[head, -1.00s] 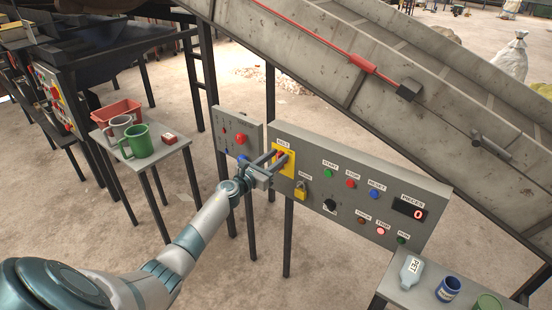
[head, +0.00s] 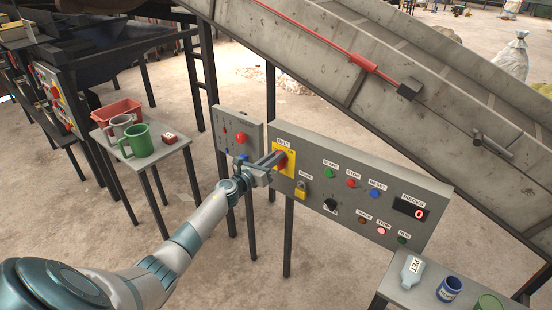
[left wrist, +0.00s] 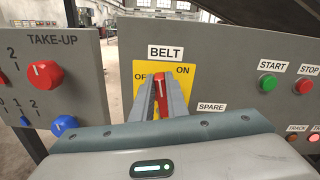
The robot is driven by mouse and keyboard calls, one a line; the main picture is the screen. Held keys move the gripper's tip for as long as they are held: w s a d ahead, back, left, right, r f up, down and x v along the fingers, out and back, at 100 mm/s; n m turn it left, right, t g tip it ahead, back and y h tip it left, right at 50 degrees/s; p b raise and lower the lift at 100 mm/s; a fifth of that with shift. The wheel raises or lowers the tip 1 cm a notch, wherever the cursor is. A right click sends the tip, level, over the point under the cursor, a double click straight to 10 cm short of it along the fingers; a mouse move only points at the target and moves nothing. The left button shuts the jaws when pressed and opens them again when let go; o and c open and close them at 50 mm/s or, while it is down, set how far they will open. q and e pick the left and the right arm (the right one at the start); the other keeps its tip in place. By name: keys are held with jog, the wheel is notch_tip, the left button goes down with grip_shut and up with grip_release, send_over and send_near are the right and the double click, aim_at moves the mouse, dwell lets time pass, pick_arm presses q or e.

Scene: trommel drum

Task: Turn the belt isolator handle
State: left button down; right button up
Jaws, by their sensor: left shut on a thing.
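The belt isolator handle (left wrist: 159,84) is red and sits on a yellow plate (left wrist: 181,80) under the BELT label, with OFF at the left and ON at the right. In the left wrist view it stands close to upright. My left gripper (head: 276,158) is at this handle on the grey panel in the head view. In the left wrist view its fingers (left wrist: 160,100) are on either side of the handle, shut on it, and hide part of the plate and of the OFF label. My right gripper is in neither view.
A yellow padlock (head: 301,188) hangs at SPARE, just below the plate. The panel (head: 330,155) also bears buttons, a black knob (head: 330,205), lamps and a display reading 0. A smaller TAKE-UP panel (head: 228,120) stands at left. The sloping conveyor (head: 340,75) rises behind.

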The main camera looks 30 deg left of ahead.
pick_arm(q)
jog(key=shift+w+a+f+n+b, duration=0.1)
jog(key=shift+a+f+n+b, duration=0.3)
jog(key=shift+n, duration=2.2)
jog(key=shift+s+a+f+n+b, duration=0.15)
jog(key=shift+a+f+n, duration=0.25)
jog(key=shift+n, duration=2.2)
jog(key=shift+w+a+f+n+b, duration=0.15)
jog(key=shift+a+f+n+b, duration=0.25)
jog(key=shift+n, duration=2.2)
jog(key=shift+d+f, duration=0.1)
jog(key=shift+f, duration=0.05)
jog(key=c, duration=1.7)
grip_release()
jog(key=shift+c, duration=0.2)
